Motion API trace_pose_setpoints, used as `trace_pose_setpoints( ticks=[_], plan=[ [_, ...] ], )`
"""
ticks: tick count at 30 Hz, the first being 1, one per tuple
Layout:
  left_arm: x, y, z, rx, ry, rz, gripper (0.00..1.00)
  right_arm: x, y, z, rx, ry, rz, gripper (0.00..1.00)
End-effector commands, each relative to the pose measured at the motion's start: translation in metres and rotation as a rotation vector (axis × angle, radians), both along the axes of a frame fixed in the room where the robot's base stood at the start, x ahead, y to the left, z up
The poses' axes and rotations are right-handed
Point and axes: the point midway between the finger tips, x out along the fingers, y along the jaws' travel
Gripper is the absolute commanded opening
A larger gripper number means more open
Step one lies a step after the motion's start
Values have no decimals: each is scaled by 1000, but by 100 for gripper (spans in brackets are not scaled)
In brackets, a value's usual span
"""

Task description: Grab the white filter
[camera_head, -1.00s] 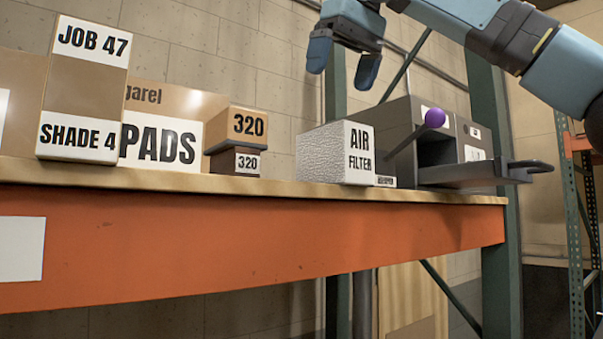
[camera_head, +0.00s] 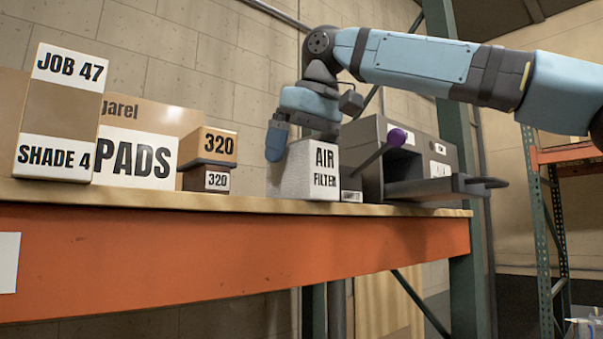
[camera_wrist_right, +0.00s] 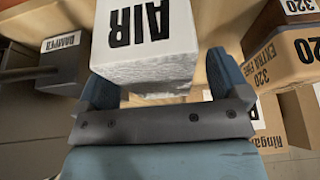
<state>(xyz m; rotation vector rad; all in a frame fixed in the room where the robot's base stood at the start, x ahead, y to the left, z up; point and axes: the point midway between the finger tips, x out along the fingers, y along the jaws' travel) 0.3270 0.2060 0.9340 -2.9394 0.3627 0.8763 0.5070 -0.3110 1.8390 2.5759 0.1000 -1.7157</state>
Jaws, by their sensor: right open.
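The white air filter (camera_head: 325,172) is a block with a textured side and a label reading AIR FILTER. It stands on the shelf between the small 320 boxes and the grey unit. My right gripper (camera_head: 292,150) has come down over it from above, with one blue finger at its left side. In the right wrist view the filter (camera_wrist_right: 146,45) lies between the two blue fingers of the open right gripper (camera_wrist_right: 160,82). A gap shows beside the right finger; contact on the other side cannot be told. My left gripper is not in view.
The small 320 boxes (camera_head: 208,147) stand close left of the filter. The orange shelf beam (camera_head: 230,250) runs along the front.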

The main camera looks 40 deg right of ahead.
Motion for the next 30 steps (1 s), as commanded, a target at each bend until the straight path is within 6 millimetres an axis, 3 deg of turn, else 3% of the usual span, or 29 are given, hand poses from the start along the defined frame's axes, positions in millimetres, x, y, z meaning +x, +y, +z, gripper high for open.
trace_pose_setpoints(
  ticks=[5,24,26,30],
  plan=[
    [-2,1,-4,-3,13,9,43,6,0,-14,0,1,0,94],
    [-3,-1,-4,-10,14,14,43,6,0,-18,1,1,-1,94],
    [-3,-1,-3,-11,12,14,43,6,0,-18,1,1,-1,82],
    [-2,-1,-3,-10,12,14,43,6,0,-18,0,1,-1,50]
  ],
)
